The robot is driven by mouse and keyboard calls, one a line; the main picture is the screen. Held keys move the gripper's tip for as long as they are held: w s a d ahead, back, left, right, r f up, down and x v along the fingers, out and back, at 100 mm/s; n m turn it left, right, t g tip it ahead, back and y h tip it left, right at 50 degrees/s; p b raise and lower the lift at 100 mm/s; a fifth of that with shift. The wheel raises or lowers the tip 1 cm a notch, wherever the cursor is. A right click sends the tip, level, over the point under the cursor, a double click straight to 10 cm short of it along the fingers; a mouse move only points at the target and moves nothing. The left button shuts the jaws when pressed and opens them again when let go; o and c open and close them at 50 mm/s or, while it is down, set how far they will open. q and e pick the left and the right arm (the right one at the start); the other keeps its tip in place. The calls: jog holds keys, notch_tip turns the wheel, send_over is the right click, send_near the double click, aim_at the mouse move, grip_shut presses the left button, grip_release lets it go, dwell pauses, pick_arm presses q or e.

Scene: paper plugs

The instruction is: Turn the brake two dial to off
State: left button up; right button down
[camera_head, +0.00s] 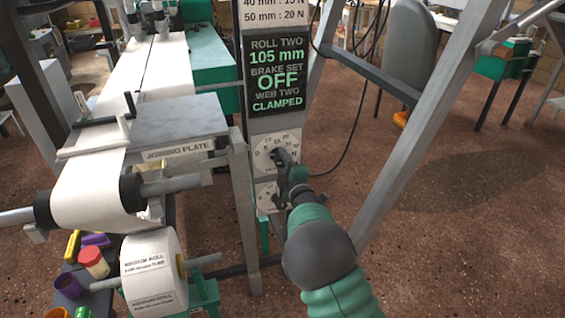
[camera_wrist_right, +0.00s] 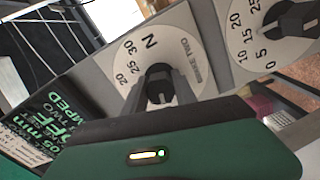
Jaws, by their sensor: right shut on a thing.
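The brake two dial (camera_head: 263,150) is the upper white dial on the grey post, below the display (camera_head: 279,77). The display reads "ROLL TWO 105 mm", "BRAKE SET OFF" and "WEB TWO CLAMPED". My right gripper (camera_head: 284,160) reaches in from below right and is at this dial. In the right wrist view, the dial face (camera_wrist_right: 193,42) carries "BRAKE TWO", and my right gripper (camera_wrist_right: 162,92) is shut on its black knob (camera_wrist_right: 158,73). The fingers hide part of the face, so the pointer's mark cannot be read. My left gripper is out of view.
A second dial (camera_head: 264,202) sits just below, partly hidden by my arm; it also shows in the right wrist view (camera_wrist_right: 255,28). A slanted grey frame bar (camera_head: 425,120) rises right of my arm.

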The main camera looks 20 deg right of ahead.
jog(key=shift+a+f, duration=0.2)
jog(key=shift+f, duration=0.1)
jog(key=c, duration=1.2)
grip_release()
jog(key=shift+s, duration=0.1)
jog(key=shift+o, duration=1)
jog(key=shift+r, duration=0.15)
jog(key=s+p, duration=0.3)
jog(key=s, duration=1.3)
jog(key=shift+s+d+p, duration=0.3)
jog(key=shift+s+p, duration=0.05)
